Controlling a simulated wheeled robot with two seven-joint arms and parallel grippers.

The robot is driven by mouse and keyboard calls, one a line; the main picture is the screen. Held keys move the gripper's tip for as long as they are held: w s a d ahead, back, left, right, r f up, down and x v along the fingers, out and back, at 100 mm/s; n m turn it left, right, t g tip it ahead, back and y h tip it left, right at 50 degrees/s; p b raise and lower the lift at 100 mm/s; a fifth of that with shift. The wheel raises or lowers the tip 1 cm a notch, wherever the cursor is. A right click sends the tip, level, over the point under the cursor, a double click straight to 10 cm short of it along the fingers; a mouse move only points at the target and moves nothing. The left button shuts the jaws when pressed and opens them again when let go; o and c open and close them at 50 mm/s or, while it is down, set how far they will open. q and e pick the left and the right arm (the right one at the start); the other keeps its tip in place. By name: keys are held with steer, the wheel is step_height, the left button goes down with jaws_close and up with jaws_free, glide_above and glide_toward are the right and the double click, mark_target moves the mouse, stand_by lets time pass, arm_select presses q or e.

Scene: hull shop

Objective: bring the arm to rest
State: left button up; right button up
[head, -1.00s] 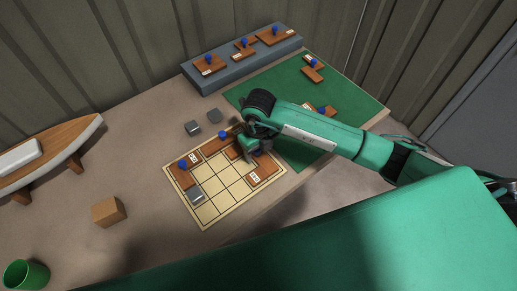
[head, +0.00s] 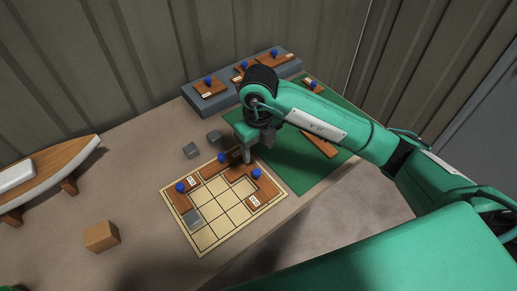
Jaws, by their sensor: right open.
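My right gripper (head: 257,152) hangs at the end of my green right arm (head: 330,125). It is open and looks empty, above the far right corner of the gridded board (head: 202,243). Brown pieces with blue knobs lie on the board: one at the left (head: 176,198), and others along the far and right edges, one with its knob (head: 256,174) just below the gripper. The gripper partly hides the board's far corner. My left gripper is not in view.
A grey shelf (head: 213,109) bears several knobbed pieces. A green mat (head: 300,170) with brown pieces lies at right. A wooden cube (head: 101,236) and model boat (head: 45,172) stand left. The table between is bare.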

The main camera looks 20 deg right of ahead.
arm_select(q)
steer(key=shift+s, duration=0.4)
